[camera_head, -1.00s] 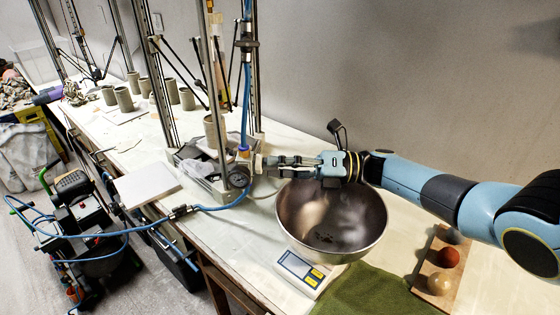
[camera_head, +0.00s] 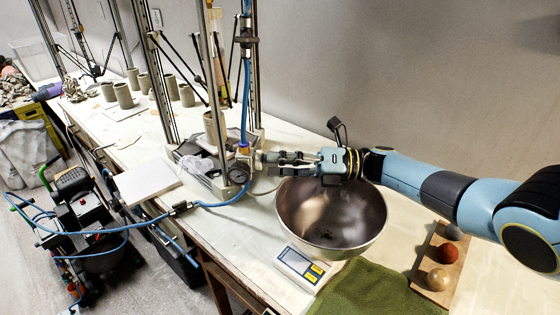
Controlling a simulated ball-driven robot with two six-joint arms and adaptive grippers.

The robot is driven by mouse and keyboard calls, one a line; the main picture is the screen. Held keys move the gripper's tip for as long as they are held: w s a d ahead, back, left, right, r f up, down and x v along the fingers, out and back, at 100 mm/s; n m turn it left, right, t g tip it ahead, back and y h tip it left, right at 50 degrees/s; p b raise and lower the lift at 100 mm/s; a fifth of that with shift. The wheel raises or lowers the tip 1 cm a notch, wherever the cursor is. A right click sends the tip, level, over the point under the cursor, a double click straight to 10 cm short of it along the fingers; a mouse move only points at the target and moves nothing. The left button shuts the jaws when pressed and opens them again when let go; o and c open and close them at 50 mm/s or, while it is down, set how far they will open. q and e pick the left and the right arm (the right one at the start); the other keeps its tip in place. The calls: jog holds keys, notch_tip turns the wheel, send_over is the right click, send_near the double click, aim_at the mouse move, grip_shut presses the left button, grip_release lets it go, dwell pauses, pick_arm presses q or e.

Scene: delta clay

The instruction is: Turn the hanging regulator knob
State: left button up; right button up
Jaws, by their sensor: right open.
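The hanging regulator (camera_head: 242,165) hangs on a blue air hose beside the front metal post of the printer frame. Its round gauge (camera_head: 238,176) faces me, and its knob is a small pale piece on the right side, mostly hidden by the fingertips. My right gripper (camera_head: 268,157) comes in from the right above the steel bowl, with its fingers pointing left at the knob. The gripper is open, and its fingertips are at the knob; I cannot tell whether they touch it. My left gripper is not in view.
A steel bowl (camera_head: 330,232) stands below my right gripper on a scale (camera_head: 301,266). A wooden board with several balls (camera_head: 447,253) and a green cloth (camera_head: 365,292) lie at the right. Clay cylinders (camera_head: 123,96) stand at the back left. A compressor (camera_head: 88,215) is on the floor.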

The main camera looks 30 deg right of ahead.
jog(key=v, duration=1.2)
